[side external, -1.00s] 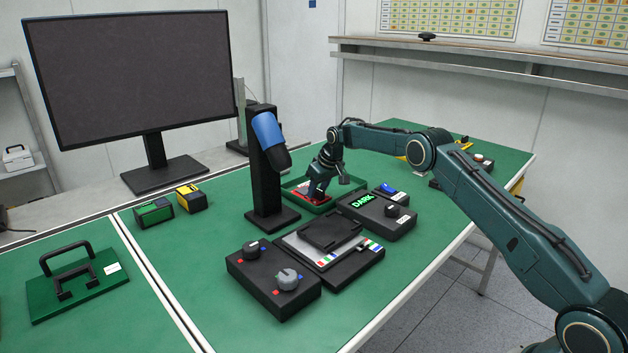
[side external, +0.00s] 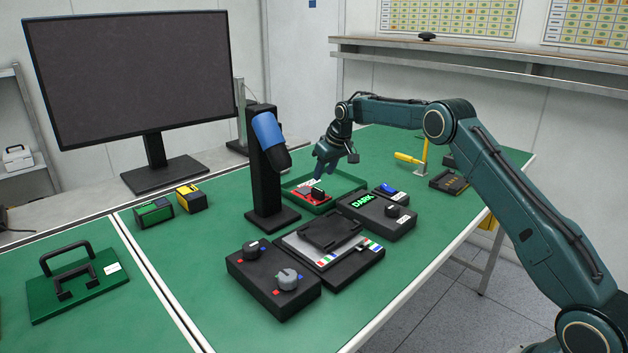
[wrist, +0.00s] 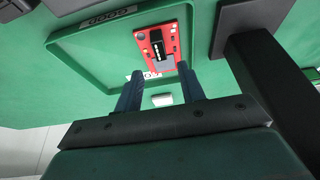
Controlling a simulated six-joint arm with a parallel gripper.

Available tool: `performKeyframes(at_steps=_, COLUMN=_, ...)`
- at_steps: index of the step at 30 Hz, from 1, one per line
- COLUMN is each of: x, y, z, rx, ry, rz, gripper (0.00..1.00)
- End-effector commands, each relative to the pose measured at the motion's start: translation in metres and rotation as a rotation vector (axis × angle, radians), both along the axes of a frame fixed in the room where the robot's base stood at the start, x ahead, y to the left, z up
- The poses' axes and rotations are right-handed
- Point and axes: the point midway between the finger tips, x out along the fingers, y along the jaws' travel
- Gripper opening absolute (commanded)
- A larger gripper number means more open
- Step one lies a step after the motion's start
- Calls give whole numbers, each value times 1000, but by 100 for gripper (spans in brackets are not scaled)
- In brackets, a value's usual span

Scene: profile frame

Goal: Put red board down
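The red board (side external: 312,194) lies in a shallow green tray (side external: 350,182) beside the black stand, with dark parts on its top. It also shows in the wrist view (wrist: 148,46), inside the tray (wrist: 75,42) near a label reading "GOOD". My gripper (side external: 322,170) is above the tray, apart from the board. In the wrist view, its two blue fingers (wrist: 160,84) are spread with nothing between them; the board lies beyond their tips.
A black stand with a blue-topped head (side external: 266,160) rises close left of the tray. A box with a "DARK" display (side external: 378,216) sits in front right. A knob box (side external: 272,280) and black fixture (side external: 334,240) are nearer. A large monitor (side external: 130,75) stands behind.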

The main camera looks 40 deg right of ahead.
Motion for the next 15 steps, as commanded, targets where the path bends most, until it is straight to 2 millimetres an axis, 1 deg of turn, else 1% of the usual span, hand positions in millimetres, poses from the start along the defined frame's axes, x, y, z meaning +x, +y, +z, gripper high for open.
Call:
performKeyframes(at_steps=1, x=-3, y=0, z=9, rx=-1, ry=-2, rz=-1, gripper=39)
performKeyframes(at_steps=7, x=-13, y=-1, z=32, rx=0, ry=-1, rz=-2, gripper=39)
performKeyframes(at_steps=10, x=-16, y=0, z=38, rx=0, ry=0, rz=-2, gripper=39)
performKeyframes(at_steps=15, x=-18, y=0, z=43, rx=1, ry=1, rz=-2, gripper=39)
